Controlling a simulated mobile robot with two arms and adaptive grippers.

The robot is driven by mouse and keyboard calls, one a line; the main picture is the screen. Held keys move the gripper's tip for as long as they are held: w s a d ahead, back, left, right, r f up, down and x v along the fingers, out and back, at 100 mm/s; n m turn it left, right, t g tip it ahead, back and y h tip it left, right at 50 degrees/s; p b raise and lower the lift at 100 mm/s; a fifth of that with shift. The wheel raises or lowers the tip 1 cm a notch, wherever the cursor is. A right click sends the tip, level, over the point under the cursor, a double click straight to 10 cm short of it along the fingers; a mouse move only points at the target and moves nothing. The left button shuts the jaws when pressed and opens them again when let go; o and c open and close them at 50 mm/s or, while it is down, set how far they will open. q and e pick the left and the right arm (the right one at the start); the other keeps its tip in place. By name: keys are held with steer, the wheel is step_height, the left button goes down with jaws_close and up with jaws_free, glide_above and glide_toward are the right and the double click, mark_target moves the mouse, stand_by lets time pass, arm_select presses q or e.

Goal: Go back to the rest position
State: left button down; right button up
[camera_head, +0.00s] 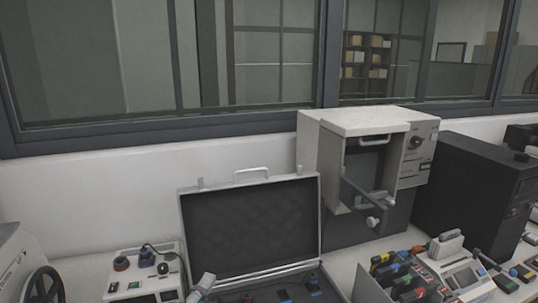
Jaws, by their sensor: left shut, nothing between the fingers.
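The mounting press (355,122) stands against the wall right of centre, a pale box with an open front, a dark inside and a lever with a light knob. My right gripper is not in view.
An open case (250,226) with dark lining stands at bottom centre, its lid upright. A small control box (144,277) is left of it. A black computer tower (466,190) and a tray of coloured-handled tools (440,275) fill the right. Windows are behind.

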arm_select(q)
steer(key=s+a+f+n+g+y, duration=0.3)
steer(key=s+a+f+n+y, duration=0.3)
steer(key=n, duration=0.5)
steer(key=s+f+n+g, duration=0.5)
steer(key=s+f+g, duration=0.15)
steer(key=s, duration=0.55)
steer(key=s+f+n+g, duration=0.5)
steer(key=s+f+g, duration=0.15)
steer(key=s, duration=0.55)
step_height(320, 180, down, 29)
steer(key=s+b, duration=0.1)
steer(key=b, duration=0.1)
steer(key=s+a+f, duration=0.2)
steer(key=s+f, duration=0.6)
steer(key=s+a+f+g+b, duration=0.1)
steer(key=s+f, duration=0.7)
steer(key=f, duration=0.1)
steer(key=shift+s+a+f+m+g, duration=0.25)
steer(key=shift+s+a+m+g, duration=0.05)
steer(key=shift+s+a+m, duration=0.1)
